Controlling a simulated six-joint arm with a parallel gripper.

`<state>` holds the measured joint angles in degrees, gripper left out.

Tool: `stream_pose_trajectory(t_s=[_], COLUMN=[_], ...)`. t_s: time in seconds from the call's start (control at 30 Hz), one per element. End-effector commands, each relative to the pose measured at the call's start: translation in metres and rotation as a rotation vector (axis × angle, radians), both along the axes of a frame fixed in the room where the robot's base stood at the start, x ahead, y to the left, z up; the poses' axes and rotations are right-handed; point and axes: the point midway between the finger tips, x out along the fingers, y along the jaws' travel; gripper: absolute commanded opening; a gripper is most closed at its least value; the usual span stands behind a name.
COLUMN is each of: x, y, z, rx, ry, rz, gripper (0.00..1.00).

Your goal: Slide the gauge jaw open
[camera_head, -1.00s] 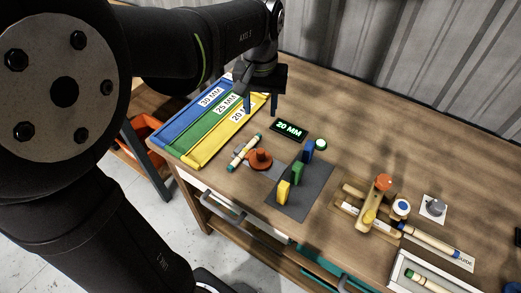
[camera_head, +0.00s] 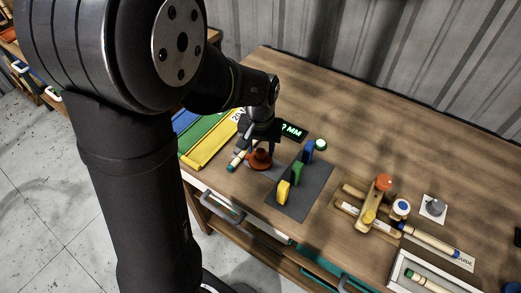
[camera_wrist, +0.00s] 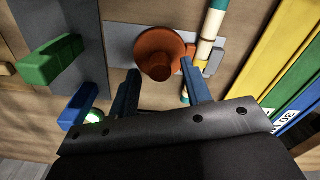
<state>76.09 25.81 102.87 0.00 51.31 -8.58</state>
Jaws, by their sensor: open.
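The gauge's orange-red knob (camera_head: 261,160) sits on a grey plate below my gripper (camera_head: 260,143). In the wrist view the knob (camera_wrist: 158,52) is a round disc with a raised centre on the grey plate (camera_wrist: 118,40). My gripper (camera_wrist: 160,72) is open, with one blue finger on each side of the knob's near part; I cannot tell whether they touch it. A rod (camera_wrist: 205,45) with teal ends lies across the plate to the right of the knob. The gauge's display (camera_head: 293,131) is partly hidden by my gripper, leaving "MM" readable.
Blue, green and yellow (camera_head: 207,147) channels lie left of the gauge. A dark plate (camera_head: 313,195) with blue, green and yellow (camera_head: 283,190) blocks stands close on the right. A wooden fixture (camera_head: 370,205) with an orange knob is further right. The back of the table is clear.

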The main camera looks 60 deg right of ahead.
Motion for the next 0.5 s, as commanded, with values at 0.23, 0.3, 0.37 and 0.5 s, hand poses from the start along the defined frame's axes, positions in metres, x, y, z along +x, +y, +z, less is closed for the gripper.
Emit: stream_pose_trajectory(t_s=[0.23, 0.3, 0.37, 0.5], x=[0.0, 0.0, 0.0, 0.0], y=[0.0, 0.0, 0.0, 0.0], z=[-0.017, -0.018, -0.018, -0.018], rx=[0.001, 0.0, 0.0, 0.0], ry=[0.0, 0.0, 0.0, 0.0], rz=[0.0, 0.0, 0.0, 0.0], gripper=[0.44, 0.44, 0.44, 0.4])
